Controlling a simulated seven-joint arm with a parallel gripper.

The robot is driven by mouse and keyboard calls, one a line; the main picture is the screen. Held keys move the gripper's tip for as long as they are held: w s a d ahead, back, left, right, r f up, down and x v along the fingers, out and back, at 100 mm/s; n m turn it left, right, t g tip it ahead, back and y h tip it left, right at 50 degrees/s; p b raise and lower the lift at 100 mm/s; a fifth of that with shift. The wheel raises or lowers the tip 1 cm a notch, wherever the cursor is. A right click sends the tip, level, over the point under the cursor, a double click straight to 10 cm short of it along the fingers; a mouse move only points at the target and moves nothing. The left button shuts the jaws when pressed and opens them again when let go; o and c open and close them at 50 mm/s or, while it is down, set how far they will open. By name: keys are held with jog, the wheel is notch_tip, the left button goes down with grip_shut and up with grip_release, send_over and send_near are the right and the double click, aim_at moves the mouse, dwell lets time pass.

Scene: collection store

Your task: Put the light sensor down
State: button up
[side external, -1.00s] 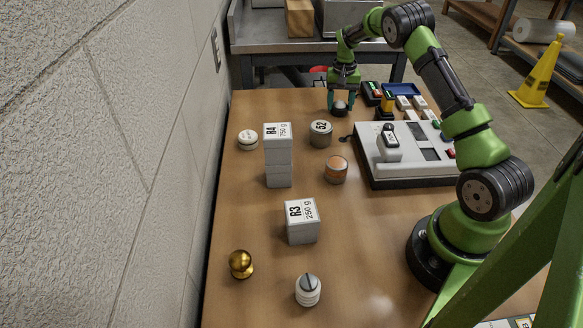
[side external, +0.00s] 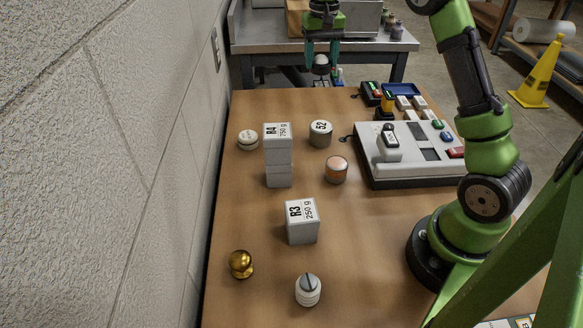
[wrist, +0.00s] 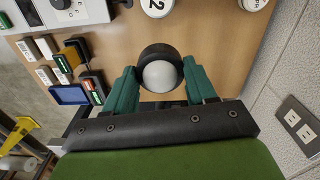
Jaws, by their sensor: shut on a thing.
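The light sensor, a white dome on a black round base, is held in my gripper (side external: 322,58). In the side view the white dome (side external: 321,60) shows between the fingers, up near the table's far edge. In the wrist view the light sensor (wrist: 160,76) sits between the two green fingers (wrist: 162,88), one on each side. It appears raised off the wooden table (side external: 260,215). How far above the table it hangs, I cannot tell exactly.
A grey console (side external: 407,165) stands at right, with small blocks and a blue tray (side external: 402,89) behind it. The 52 canister (side external: 320,133), stacked R4 boxes (side external: 278,155) and a white round piece (side external: 248,139) stand nearer. The table's back left is clear.

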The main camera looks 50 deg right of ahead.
jog(key=s+a+r+n, duration=0.2)
jog(key=a+r, duration=0.1)
jog(key=a, duration=0.6)
jog(key=s+a+r+n, duration=0.1)
jog(key=a+r+n, duration=0.15)
jog(key=a, duration=0.55)
jog(key=s+a+r+n, duration=0.2)
jog(key=a, duration=0.7)
jog(key=s+a+f+n, duration=0.3)
jog(key=a+f, duration=0.1)
jog(key=a, duration=0.4)
jog(key=s+a+f+n, duration=0.2)
jog(key=s+a+f, duration=0.15)
jog(key=a, duration=0.35)
jog(key=s+a+f+n, duration=0.5)
jog(key=s+a+f, duration=0.4)
jog(key=s+a, duration=0.3)
jog(key=f, duration=0.3)
jog(key=s+f, duration=0.1)
jog(key=f, duration=0.1)
jog(key=shift+d+f, duration=0.15)
jog(key=shift+d, duration=0.15)
jog(key=shift+f, duration=2)
jog(key=o, duration=1)
jog(key=shift+f, duration=0.15)
jog(key=shift+o, duration=0.2)
